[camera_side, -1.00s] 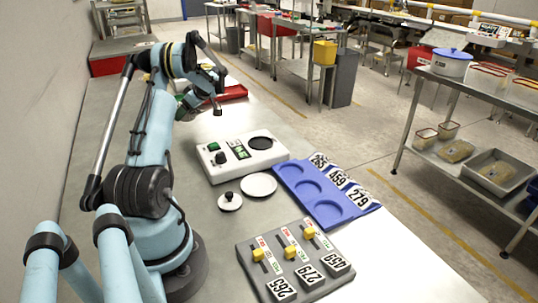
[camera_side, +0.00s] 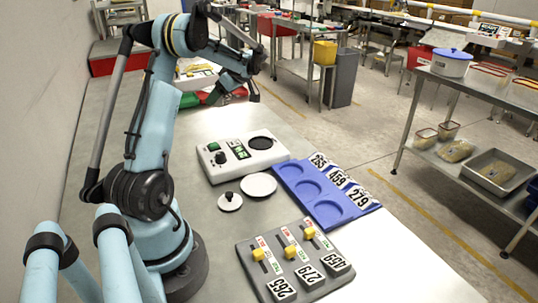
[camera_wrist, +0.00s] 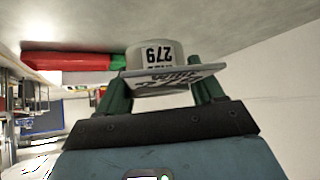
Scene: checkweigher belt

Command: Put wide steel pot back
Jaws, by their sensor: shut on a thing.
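In the wrist view the pale grey steel pot (camera_wrist: 134,56), labelled 279, appears upside down between the green fingers of my gripper (camera_wrist: 162,88). The gripper is shut on it. A flat grey edge with blurred print lies across the fingers. In the side view my gripper (camera_side: 251,92) is raised over the far part of the bench, and I cannot make out the pot there.
A white scale (camera_side: 222,173) with a dark round pan stands left of the rack. A white disc (camera_side: 259,185) and a black-knobbed lid (camera_side: 230,202) lie nearby. A grey slider panel (camera_side: 247,248) with yellow knobs is in front. Red and green things (camera_side: 213,97) lie far back.

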